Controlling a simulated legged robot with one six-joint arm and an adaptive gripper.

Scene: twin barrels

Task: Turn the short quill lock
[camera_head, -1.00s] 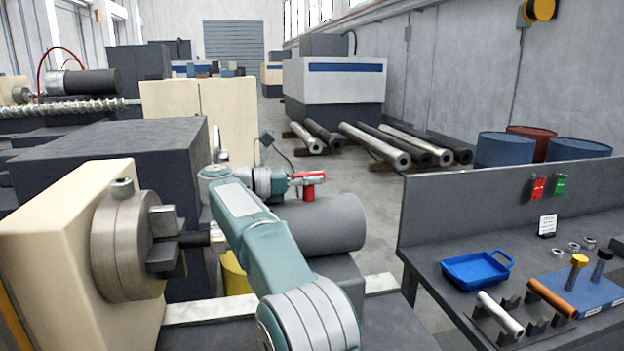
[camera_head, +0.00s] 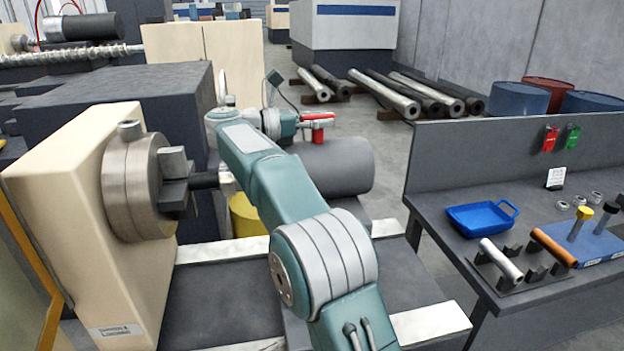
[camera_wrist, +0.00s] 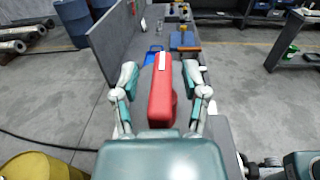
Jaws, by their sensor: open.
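A red lever with a short upright post (camera_head: 317,125), which appears to be the quill lock, stands above the grey cylindrical tailstock body (camera_head: 340,168). In the wrist view the red lever (camera_wrist: 162,95) has a pale strip on top and lies lengthwise between my fingers. My gripper (camera_wrist: 160,76) is open, with one finger on each side of the lever. Small gaps seem to show on both sides; I cannot tell whether anything touches. In the head view my gripper (camera_head: 298,122) is at the lever's left end and its fingers are hard to make out.
The chuck (camera_head: 140,190) is left of my arm. A workbench (camera_head: 430,205) on the right holds a blue tray (camera_head: 482,217), a silver tube (camera_head: 500,260) and an orange tube (camera_head: 553,247). A yellow drum (camera_head: 245,215) stands behind my arm.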

